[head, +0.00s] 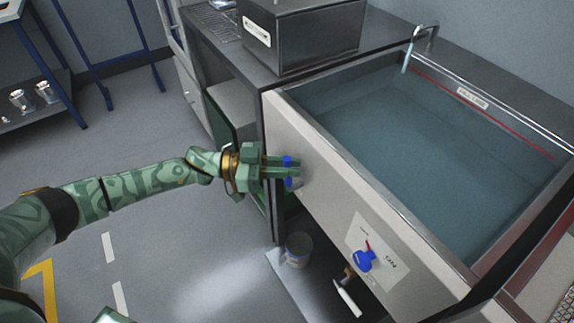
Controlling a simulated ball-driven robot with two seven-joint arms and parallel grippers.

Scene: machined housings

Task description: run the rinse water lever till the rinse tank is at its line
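The rinse tank (375,218) is a wide basin with a pale front panel, holding blue-grey water (415,150). A red line (500,122) runs along its back wall under a small label; the water surface lies a little below it. A spout (418,38) at the back left corner has a pale blue stream under it. My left gripper (297,171) is at the left part of the front panel, its fingers closed around a blue lever (288,184). The fingers hide most of this lever and its label.
A second blue valve handle (364,260) with a red pointer sits on a labelled plate lower right on the panel. A pipe outlet (347,297) and a grey can (298,248) are below. A dark metal box (318,42) stands on the counter behind. The floor at left is open.

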